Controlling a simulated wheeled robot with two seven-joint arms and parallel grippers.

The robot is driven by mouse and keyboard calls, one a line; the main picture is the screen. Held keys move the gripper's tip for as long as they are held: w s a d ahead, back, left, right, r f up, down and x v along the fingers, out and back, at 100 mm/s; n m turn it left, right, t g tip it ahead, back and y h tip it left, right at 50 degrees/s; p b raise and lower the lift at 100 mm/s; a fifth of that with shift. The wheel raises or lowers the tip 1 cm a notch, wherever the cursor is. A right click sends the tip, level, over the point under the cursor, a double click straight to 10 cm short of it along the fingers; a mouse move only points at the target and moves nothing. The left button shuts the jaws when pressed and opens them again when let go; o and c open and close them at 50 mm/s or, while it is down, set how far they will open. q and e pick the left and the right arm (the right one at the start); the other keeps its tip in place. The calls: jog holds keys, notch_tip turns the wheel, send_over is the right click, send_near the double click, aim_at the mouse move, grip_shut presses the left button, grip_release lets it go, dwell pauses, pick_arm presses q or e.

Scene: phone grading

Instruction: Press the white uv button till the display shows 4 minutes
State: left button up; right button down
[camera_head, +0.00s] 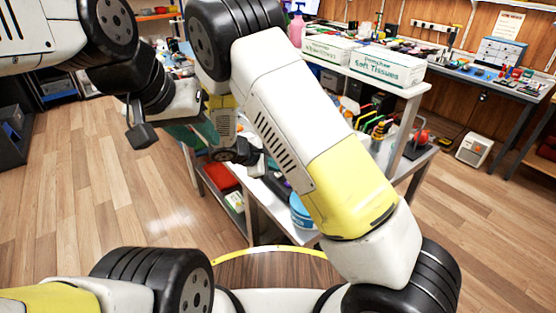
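My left gripper (143,134) hangs above the wooden floor, left of the table. One dark finger pad shows clearly; the other finger cannot be made out, and I see nothing held. My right gripper (240,152) is small and partly hidden behind my own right arm, near the left edge of the white table (262,200). Its fingers are too unclear to tell open from shut. I cannot make out a white UV button or a minutes display. My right arm covers much of the table top.
Two tissue boxes (387,66) stand on a raised shelf. A blue round container (301,212) stands at the table's front edge. A red bin (221,177) sits on the lower shelf. A cluttered workbench (490,78) is at right. The floor at left is clear.

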aim_at(276, 175)
jog(key=shift+f, duration=0.45)
dwell(0.5)
dwell(0.3)
jog(key=shift+r, duration=0.85)
jog(key=shift+r, duration=2.55)
jog(key=s+d+r+m+y, duration=0.4)
jog(key=s+d+r+m, duration=0.3)
jog(key=s+r, duration=0.4)
jog(key=s+d+r+m+y, duration=0.5)
jog(key=s+d+r+m, duration=0.3)
jog(key=s+r, duration=0.3)
jog(key=s+m, duration=0.1)
jog(key=s, duration=0.3)
jog(key=shift+r+m, duration=0.3)
jog(key=shift+m, duration=0.1)
